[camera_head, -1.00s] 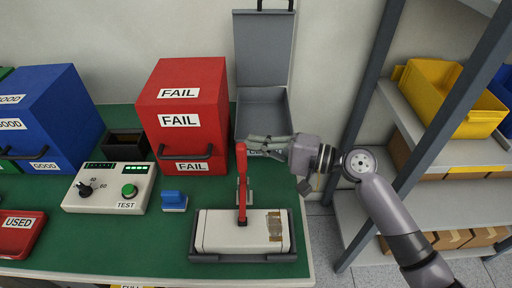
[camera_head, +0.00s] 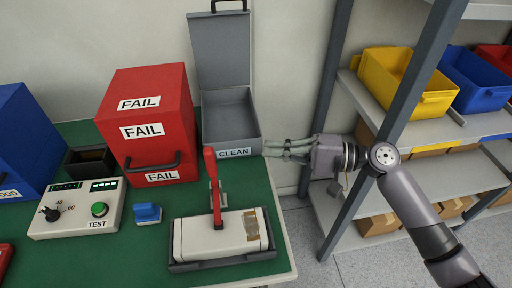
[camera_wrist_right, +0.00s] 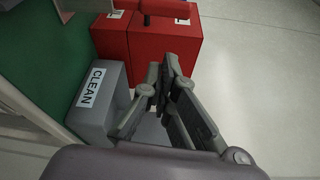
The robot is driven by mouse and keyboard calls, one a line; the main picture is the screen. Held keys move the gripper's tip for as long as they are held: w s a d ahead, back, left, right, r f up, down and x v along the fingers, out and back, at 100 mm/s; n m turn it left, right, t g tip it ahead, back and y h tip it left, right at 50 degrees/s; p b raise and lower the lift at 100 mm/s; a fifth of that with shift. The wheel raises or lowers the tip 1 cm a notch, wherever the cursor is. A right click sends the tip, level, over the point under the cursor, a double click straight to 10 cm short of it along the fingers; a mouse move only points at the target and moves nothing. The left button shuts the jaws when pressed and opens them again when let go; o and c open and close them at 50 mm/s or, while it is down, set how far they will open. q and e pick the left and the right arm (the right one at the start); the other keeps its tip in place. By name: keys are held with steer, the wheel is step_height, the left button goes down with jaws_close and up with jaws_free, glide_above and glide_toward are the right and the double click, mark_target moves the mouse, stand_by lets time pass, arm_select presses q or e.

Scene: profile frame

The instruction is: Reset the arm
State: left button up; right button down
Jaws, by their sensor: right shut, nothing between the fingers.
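My right gripper (camera_head: 268,150) is at the right end of the green table, level with the front of the grey CLEAN box (camera_head: 233,154). Its fingers point left and are shut with nothing between them. In the right wrist view the gripper (camera_wrist_right: 168,75) shows in front of the CLEAN box (camera_wrist_right: 98,95) and the red FAIL box (camera_wrist_right: 150,40). My right arm comes in from the lower right of the head view. My left gripper is not in view.
A white profile block (camera_head: 218,237) lies in a dark tray with a red-handled lever (camera_head: 211,170) over it. A tester (camera_head: 75,208) and a blue block (camera_head: 147,213) stand to its left. A shelf post (camera_head: 400,110) and yellow bin (camera_head: 405,85) are at right.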

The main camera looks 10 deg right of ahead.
steer(key=shift+s+d, duration=0.1)
steer(key=shift+d, duration=0.15)
stand_by(0.3)
